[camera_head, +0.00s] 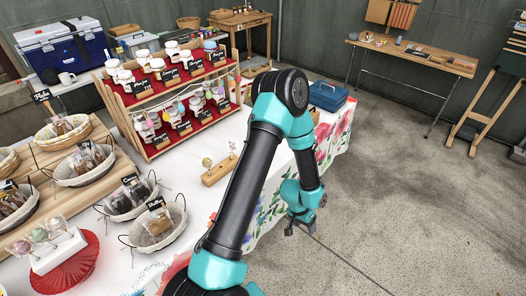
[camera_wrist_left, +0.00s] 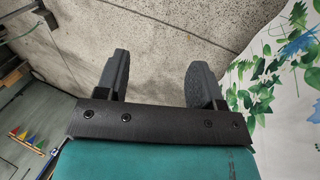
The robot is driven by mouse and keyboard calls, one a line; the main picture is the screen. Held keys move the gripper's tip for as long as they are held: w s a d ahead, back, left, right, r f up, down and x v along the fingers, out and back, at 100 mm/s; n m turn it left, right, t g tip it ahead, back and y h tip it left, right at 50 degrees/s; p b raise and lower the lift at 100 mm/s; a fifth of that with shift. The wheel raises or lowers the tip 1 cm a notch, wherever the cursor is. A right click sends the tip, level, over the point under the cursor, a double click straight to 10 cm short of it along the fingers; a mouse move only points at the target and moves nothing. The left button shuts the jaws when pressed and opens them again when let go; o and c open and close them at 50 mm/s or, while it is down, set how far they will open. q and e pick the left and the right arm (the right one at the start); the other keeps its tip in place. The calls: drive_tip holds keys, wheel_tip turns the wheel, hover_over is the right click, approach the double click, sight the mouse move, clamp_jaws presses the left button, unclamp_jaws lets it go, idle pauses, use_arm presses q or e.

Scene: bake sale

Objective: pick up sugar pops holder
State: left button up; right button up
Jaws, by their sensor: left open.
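A small wooden block (camera_head: 219,171) with a few round pops on sticks stands on the white tablecloth near the middle of the head view. A white block (camera_head: 59,252) with several colored pops stands on a red stand (camera_head: 72,274) at the lower left. I cannot tell which is the sugar pops holder. My left gripper (camera_head: 301,227) hangs past the table's right edge, right of and apart from both holders. In the left wrist view its fingers (camera_wrist_left: 160,68) are apart and empty, over concrete floor. My right gripper is not in view.
The floral tablecloth (camera_head: 337,136) hangs beside my left gripper and also shows in the wrist view (camera_wrist_left: 285,75). A tiered jar rack (camera_head: 157,107) stands behind the wooden block. Wire baskets (camera_head: 128,205) stand left. A blue box (camera_head: 328,96) sits at the far right corner. The floor right is clear.

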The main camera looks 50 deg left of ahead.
use_arm(q)
drive_tip(key=w+a+r+y, duration=0.1)
drive_tip(key=w+a+r, duration=0.4)
drive_tip(key=a, duration=0.4)
drive_tip(key=w+a+r, duration=0.2)
drive_tip(key=w+a, duration=0.5)
drive_tip(key=a, duration=0.2)
drive_tip(key=a+r+y, duration=0.1)
drive_tip(key=a+r, duration=0.7)
drive_tip(key=a, duration=0.2)
drive_tip(key=a+r+g+y, duration=0.1)
drive_tip(key=a+r, duration=0.7)
drive_tip(key=a, duration=0.3)
drive_tip(key=shift+w+a+y, duration=0.3)
drive_tip(key=shift+y, duration=0.1)
wheel_tip(320, 180, down, 12)
drive_tip(key=shift+d+f, duration=0.1)
drive_tip(key=shift+f, duration=0.05)
drive_tip(key=shift+d+f, duration=0.15)
drive_tip(key=shift+f, duration=1.15)
drive_tip(key=shift+d+f, duration=0.15)
drive_tip(key=shift+f, duration=1.15)
